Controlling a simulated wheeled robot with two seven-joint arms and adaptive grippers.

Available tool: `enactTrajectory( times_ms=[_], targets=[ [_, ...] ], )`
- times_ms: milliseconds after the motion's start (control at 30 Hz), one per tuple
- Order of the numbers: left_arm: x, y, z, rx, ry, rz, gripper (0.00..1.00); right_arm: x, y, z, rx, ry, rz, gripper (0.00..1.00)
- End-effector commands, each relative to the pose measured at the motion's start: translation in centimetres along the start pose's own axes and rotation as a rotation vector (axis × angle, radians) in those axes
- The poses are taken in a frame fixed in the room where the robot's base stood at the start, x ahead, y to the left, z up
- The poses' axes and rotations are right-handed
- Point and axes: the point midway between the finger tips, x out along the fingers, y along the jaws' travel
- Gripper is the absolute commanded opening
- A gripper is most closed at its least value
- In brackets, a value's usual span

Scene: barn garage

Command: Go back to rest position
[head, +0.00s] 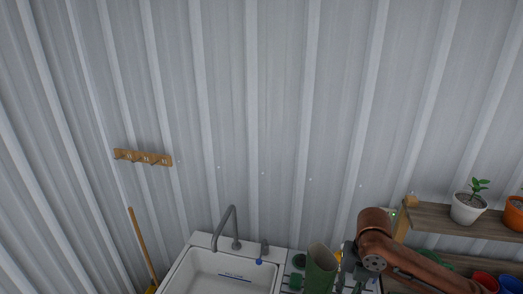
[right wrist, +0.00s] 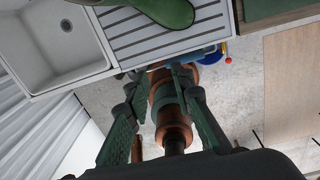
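My right arm comes in from the right in the head view, and its gripper (head: 350,278) points down over the counter beside the sink. In the right wrist view the right gripper (right wrist: 160,78) has its two fingers spread apart. Only copper and dark parts that look like my own body show behind the gap, and nothing is held. A green boot (head: 320,270) stands just left of this gripper in the head view; part of it also shows at the top of the right wrist view (right wrist: 168,10). My left gripper is in neither view.
A white sink (head: 222,272) with a grey faucet (head: 233,228) stands against the corrugated wall. A ribbed drainboard (right wrist: 160,32) adjoins it. A shelf (head: 440,217) with a potted plant (head: 467,208) is at the right. A hook rack (head: 143,157) hangs at left, above a wooden handle (head: 143,245).

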Motion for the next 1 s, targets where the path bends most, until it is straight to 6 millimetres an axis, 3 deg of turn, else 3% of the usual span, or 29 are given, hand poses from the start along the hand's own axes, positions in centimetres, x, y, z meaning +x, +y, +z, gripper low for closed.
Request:
enactTrajectory(
  times_ms=[167,367,667,867,1000],
  targets=[
    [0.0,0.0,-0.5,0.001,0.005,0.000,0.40,3.1,0.9,-0.3,0.094,0.002,0.036,0.22],
    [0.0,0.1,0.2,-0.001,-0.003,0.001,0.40,7.6,2.4,-1.0,0.258,0.007,0.101,0.22],
    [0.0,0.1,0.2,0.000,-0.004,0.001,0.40,17.0,4.0,-4.0,0.796,0.060,0.286,0.22],
    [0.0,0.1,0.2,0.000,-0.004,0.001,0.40,22.1,2.2,-6.3,1.290,0.108,0.396,0.22],
    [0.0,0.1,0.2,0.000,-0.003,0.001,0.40,25.1,-1.3,-8.4,1.674,0.122,0.446,0.22]
  ],
)
